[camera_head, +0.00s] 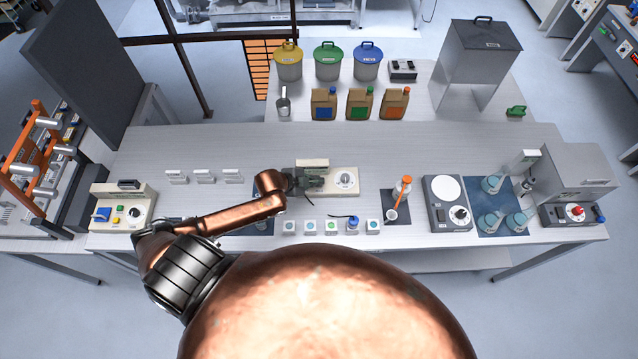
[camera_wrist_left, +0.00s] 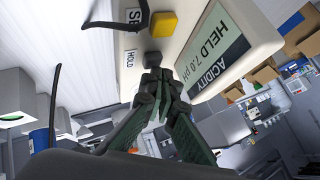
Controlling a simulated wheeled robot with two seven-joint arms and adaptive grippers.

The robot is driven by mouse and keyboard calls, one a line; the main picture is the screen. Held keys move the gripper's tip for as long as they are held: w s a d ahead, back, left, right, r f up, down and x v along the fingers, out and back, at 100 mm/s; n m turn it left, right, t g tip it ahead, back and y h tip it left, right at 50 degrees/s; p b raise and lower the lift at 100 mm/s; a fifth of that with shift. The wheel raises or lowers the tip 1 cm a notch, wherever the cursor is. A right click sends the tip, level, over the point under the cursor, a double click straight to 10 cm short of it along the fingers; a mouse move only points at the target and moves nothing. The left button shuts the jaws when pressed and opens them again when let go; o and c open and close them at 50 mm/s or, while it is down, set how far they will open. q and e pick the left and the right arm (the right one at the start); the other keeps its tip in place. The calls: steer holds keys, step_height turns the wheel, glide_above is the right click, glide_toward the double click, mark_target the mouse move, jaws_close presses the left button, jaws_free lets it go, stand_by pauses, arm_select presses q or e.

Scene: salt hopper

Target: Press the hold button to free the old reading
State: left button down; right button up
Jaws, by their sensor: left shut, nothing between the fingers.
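The acidity meter (camera_head: 345,182) is a cream box with a dial on the middle of the bench. In the left wrist view its display (camera_wrist_left: 219,57) reads "ACIDITY HELD 7.0 pH". The grey hold button (camera_wrist_left: 152,58) sits beside the printed word HOLD, below a yellow button (camera_wrist_left: 162,24). My left gripper (camera_head: 308,181) is over the left part of the meter. In the left wrist view the left gripper (camera_wrist_left: 154,82) is shut and empty, its tips at the hold button. I cannot tell whether they touch or press it. My right gripper is not in view.
Several small labelled blocks (camera_head: 310,227) and a blue-capped item (camera_head: 353,222) stand in front of the meter. A control box (camera_head: 124,206) is at the left.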

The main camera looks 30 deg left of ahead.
arm_select(q)
steer(key=shift+f, duration=0.5)
stand_by(0.3)
steer(key=shift+r, duration=0.1)
steer(key=shift+r+p, duration=0.9)
step_height(320, 180, up, 3)
steer(key=p, duration=0.3)
steer(key=shift+r+p, duration=0.5)
steer(key=shift+r, duration=0.55)
